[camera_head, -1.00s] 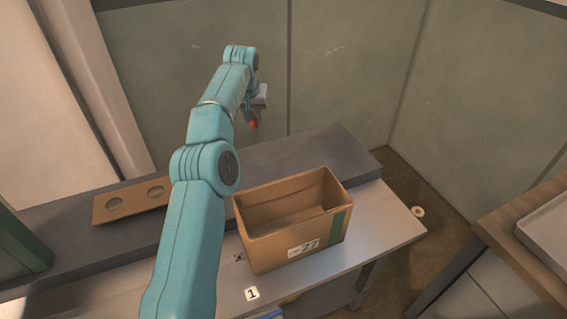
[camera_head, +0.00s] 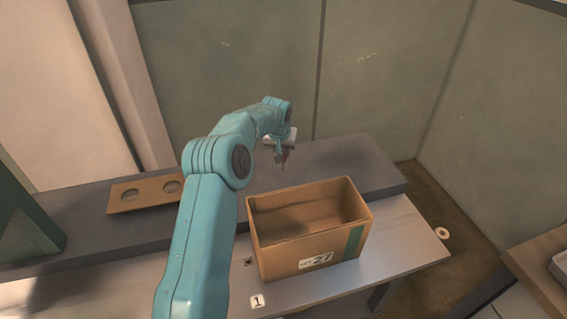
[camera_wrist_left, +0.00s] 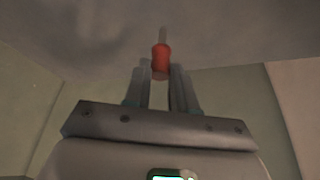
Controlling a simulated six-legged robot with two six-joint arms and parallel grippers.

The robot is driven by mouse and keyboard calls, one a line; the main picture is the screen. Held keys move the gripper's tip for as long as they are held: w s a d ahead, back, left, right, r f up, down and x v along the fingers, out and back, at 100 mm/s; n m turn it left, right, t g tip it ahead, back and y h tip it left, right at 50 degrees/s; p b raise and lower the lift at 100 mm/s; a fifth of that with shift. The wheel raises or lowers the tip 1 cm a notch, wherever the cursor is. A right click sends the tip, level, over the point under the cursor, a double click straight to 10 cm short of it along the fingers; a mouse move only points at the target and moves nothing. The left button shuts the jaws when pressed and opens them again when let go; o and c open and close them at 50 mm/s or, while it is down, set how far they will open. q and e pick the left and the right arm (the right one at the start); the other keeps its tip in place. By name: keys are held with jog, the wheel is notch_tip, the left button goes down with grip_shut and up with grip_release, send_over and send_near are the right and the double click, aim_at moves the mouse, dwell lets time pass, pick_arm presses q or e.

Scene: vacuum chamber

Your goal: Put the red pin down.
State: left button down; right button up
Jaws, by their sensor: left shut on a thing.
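The red pin (camera_wrist_left: 161,56) shows in the left wrist view, a red body with a thin pale tip, between my fingertips. My left gripper (camera_wrist_left: 161,72) is shut on it. In the head view my left gripper (camera_head: 283,157) hangs fingers down over the dark grey raised ledge (camera_head: 335,165), behind the open cardboard box. The pin is too small and dark to make out clearly there. Whether it touches the ledge, I cannot tell. My right gripper is not in view.
The open cardboard box (camera_head: 290,256), marked 27, stands on the pale bench (camera_head: 400,240) in front of the ledge. A tan plate with two round holes (camera_head: 146,199) lies on the ledge at the left. A wall rises behind. The ledge right of my gripper looks clear.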

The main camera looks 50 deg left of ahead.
pick_arm(q)
jog(key=f, duration=0.4)
jog(key=shift+w+d+f+p, duration=0.1)
jog(key=shift+w+f+p, duration=0.15)
jog(key=shift+f+p, duration=0.1)
jog(key=shift+s+f, duration=0.2)
jog(key=shift+f, duration=0.25)
jog(key=shift+w+f, duration=0.15)
jog(key=c, duration=0.9)
grip_release()
